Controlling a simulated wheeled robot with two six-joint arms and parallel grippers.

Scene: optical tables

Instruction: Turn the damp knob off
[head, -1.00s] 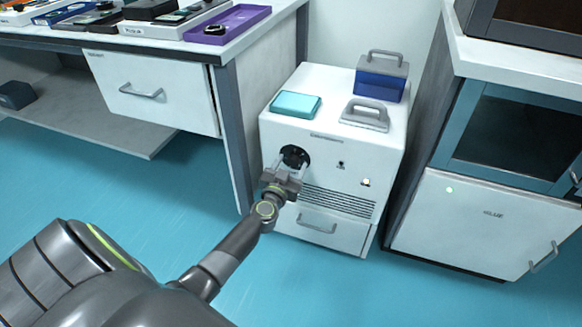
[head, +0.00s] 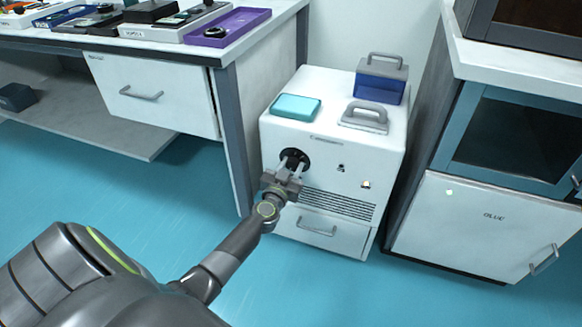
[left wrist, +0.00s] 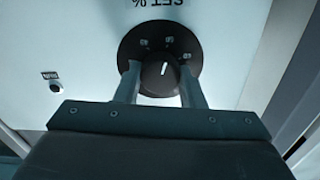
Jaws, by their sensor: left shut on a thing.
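The damp knob (left wrist: 161,76) is black and round with a white pointer line, on a black dial plate (left wrist: 160,45) with small pale marks. In the head view the dial (head: 291,158) is on the front of a white cabinet (head: 350,210). My left gripper (left wrist: 160,88) has one finger on each side of the knob and is shut on it. In the head view my left gripper (head: 290,170) reaches the dial from the lower left and hides part of it. In the upside-down wrist view, "SET %" shows beside the dial. My right gripper is not in view.
On the cabinet top are a teal box (head: 296,107), a grey handled block (head: 365,116) and a blue handled box (head: 381,79). A desk (head: 150,95) stands left and another cabinet (head: 490,225) right. Blue floor (head: 330,285) is clear in front.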

